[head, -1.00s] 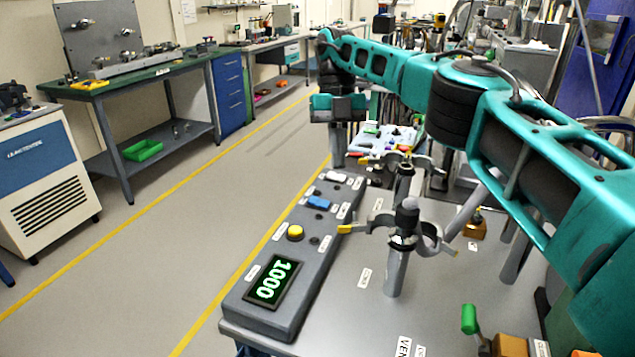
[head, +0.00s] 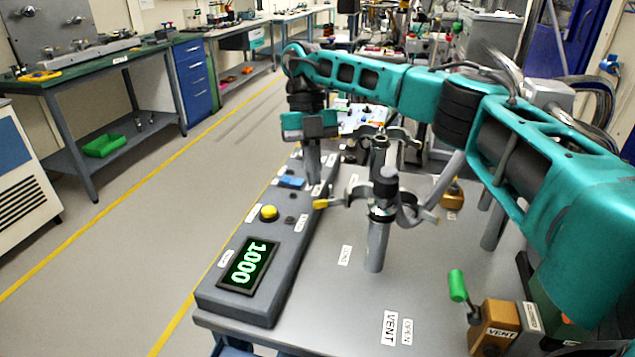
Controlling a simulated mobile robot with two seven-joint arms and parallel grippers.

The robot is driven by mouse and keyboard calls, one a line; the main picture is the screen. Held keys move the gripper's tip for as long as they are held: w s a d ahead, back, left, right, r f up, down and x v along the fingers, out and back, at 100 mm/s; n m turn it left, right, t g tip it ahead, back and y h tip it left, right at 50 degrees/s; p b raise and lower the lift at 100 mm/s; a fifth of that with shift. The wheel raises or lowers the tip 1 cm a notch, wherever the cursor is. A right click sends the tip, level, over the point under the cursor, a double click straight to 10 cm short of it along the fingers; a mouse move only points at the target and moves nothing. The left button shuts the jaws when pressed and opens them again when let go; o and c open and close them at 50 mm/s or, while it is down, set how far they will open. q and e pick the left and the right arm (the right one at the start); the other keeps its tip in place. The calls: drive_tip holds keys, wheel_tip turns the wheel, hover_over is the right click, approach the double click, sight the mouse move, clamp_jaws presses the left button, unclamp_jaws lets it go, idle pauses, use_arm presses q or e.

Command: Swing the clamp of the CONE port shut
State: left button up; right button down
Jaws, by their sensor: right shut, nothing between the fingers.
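The nearer port is a grey post (head: 377,245) on the grey tabletop, with a dark capped top. A small label lies beside its foot, too blurred to read for sure as CONE. Its metal clamp (head: 352,192) is spread open around the top, with a yellow-tipped arm (head: 321,204) pointing left and another arm curving out to the right. My right gripper (head: 312,182) points down, shut and empty, just behind the yellow tip in the picture, over the console's right side. I cannot tell whether it touches the clamp. My left gripper is out of view.
A second post with an open clamp (head: 380,140) stands behind. A green-handled VENT valve (head: 497,325) is at the front right. My right arm spans the right side.

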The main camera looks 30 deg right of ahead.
drive_tip(key=shift+s+a+r, duration=0.1)
drive_tip(key=shift+s+a, duration=0.15)
drive_tip(key=shift+s, duration=0.35)
drive_tip(key=shift+s+a, duration=0.2)
drive_tip(key=shift+s, duration=0.4)
drive_tip(key=shift+s+a+r, duration=0.1)
drive_tip(key=shift+s+a, duration=0.15)
drive_tip(key=shift+s, duration=0.35)
